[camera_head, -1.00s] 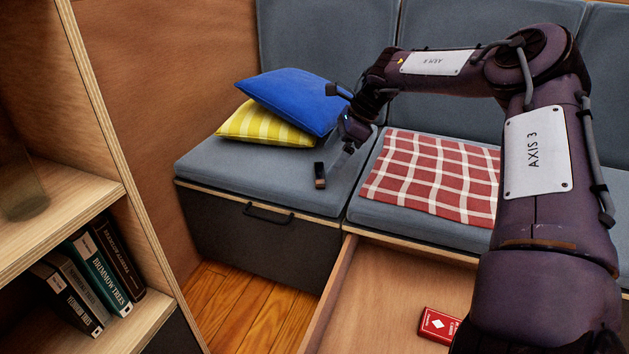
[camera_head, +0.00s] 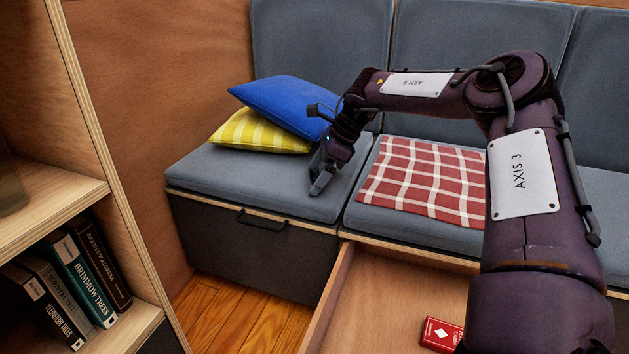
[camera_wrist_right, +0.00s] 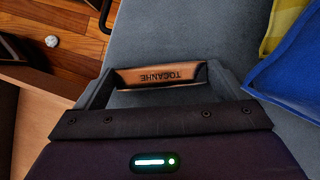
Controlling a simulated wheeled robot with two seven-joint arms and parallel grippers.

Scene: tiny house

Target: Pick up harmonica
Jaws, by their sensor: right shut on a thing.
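The harmonica (camera_wrist_right: 160,74) is a small bar with a copper-coloured face, dark ends and printed lettering. It shows in the right wrist view between the two fingers of my right gripper (camera_wrist_right: 160,84), which is shut on it end to end. In the head view my right gripper (camera_head: 319,180) points down at the front part of the left grey seat cushion (camera_head: 235,185). There the harmonica is hidden or too small to make out. I cannot tell whether it still touches the cushion. My left gripper is not in view.
A blue pillow (camera_head: 280,103) and a yellow striped pillow (camera_head: 255,132) lie behind the gripper. A red checked cloth (camera_head: 425,180) covers the right seat. An open drawer (camera_head: 385,290) holds a red box (camera_head: 441,334). A bookshelf (camera_head: 75,200) stands at left.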

